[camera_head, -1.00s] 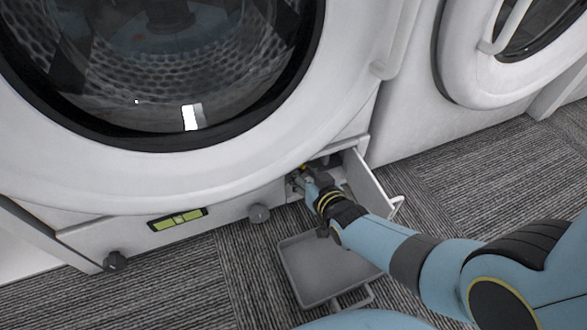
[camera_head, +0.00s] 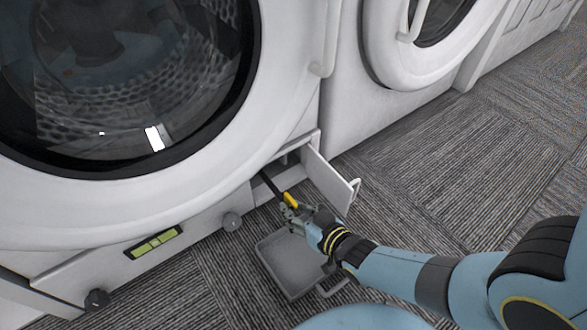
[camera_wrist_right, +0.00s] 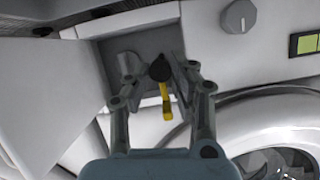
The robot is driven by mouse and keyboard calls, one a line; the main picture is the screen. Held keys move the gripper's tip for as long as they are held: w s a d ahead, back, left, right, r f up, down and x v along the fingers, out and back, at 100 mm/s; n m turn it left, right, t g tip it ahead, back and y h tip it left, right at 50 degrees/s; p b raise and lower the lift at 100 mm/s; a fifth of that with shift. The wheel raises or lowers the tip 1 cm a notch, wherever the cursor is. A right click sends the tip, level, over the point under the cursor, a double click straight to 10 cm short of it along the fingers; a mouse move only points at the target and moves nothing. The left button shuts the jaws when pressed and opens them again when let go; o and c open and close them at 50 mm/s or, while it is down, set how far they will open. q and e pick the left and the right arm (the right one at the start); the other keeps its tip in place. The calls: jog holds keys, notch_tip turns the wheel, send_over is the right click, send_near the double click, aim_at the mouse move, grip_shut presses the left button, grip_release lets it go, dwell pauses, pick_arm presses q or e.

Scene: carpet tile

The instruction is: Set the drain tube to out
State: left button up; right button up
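The drain tube (camera_head: 270,183) is black with a yellow end (camera_head: 291,200). It sticks out of the small open compartment at the foot of the left washer. My right gripper (camera_head: 294,211) is right at the yellow end, outside the compartment. In the right wrist view the tube's yellow end (camera_wrist_right: 166,101) lies between the two spread fingers (camera_wrist_right: 160,82), nearer the right-hand one. A gap shows on its left, so the gripper looks open around it. My left gripper is not in view.
The compartment door (camera_head: 328,183) with its handle stands open just right of my right gripper. A shallow grey tray (camera_head: 290,264) lies on the carpet below it. A knob (camera_head: 232,221) and a green level-like panel (camera_head: 154,242) are to the left. Carpet on the right is free.

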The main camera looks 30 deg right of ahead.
jog(key=shift+o, duration=0.9)
notch_tip(320, 180, up, 10)
jog(key=shift+f, duration=0.1)
